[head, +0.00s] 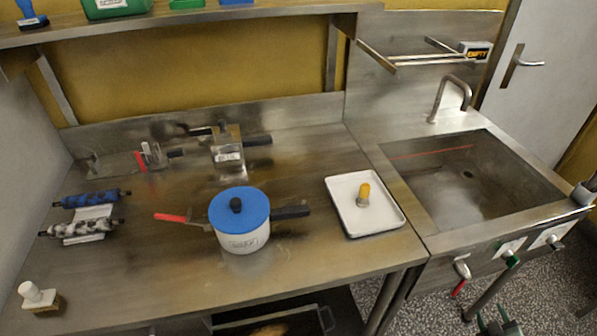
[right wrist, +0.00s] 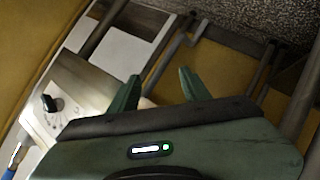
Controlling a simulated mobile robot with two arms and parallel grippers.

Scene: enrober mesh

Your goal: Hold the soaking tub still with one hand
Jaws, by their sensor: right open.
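A white round tub (head: 241,239) with a blue lid (head: 238,207) and a black knob stands upright on the steel counter, near its middle. My right gripper (head: 498,322) shows at the bottom right edge of the head view, low over the speckled floor, far from the tub. In the right wrist view its two green fingers (right wrist: 160,88) are apart, with nothing seen held between them. My left gripper is not in view.
A white tray (head: 386,222) with a yellow-topped piece (head: 363,194) lies right of the tub. A red-handled tool (head: 175,217) is close on its left. Rollers (head: 88,213) lie further left. A sink (head: 480,185) is at right. The counter's front is mostly clear.

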